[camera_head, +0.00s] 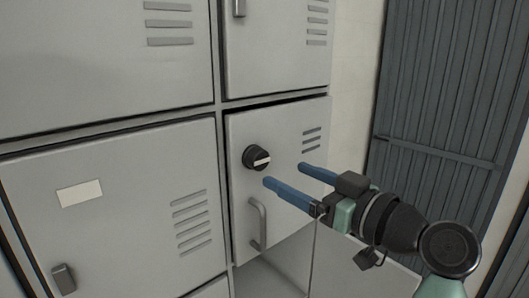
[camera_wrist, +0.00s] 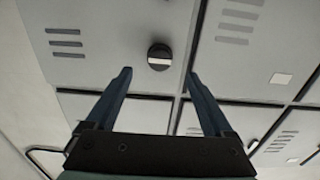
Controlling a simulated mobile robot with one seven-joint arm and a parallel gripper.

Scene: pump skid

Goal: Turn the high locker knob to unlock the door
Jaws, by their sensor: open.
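The black round locker knob (camera_head: 257,158) with a pale bar across its face is on a grey locker door (camera_head: 285,135) in the head view. The knob also shows in the wrist view (camera_wrist: 160,57), beyond and between the fingertips. My gripper (camera_head: 285,175) has two blue fingers, spread apart and empty. It is in front of the door, to the lower right of the knob, and appears not to touch it. A bar handle (camera_head: 258,224) is on the same door below the knob. The door's edge looks slightly proud of the frame.
Other grey locker doors (camera_head: 115,205) surround this one, with vent slots and a white label (camera_head: 80,194). A small latch (camera_head: 64,278) is at the lower left. A dark ribbed door (camera_head: 440,90) and pale wall (camera_head: 352,90) are to the right.

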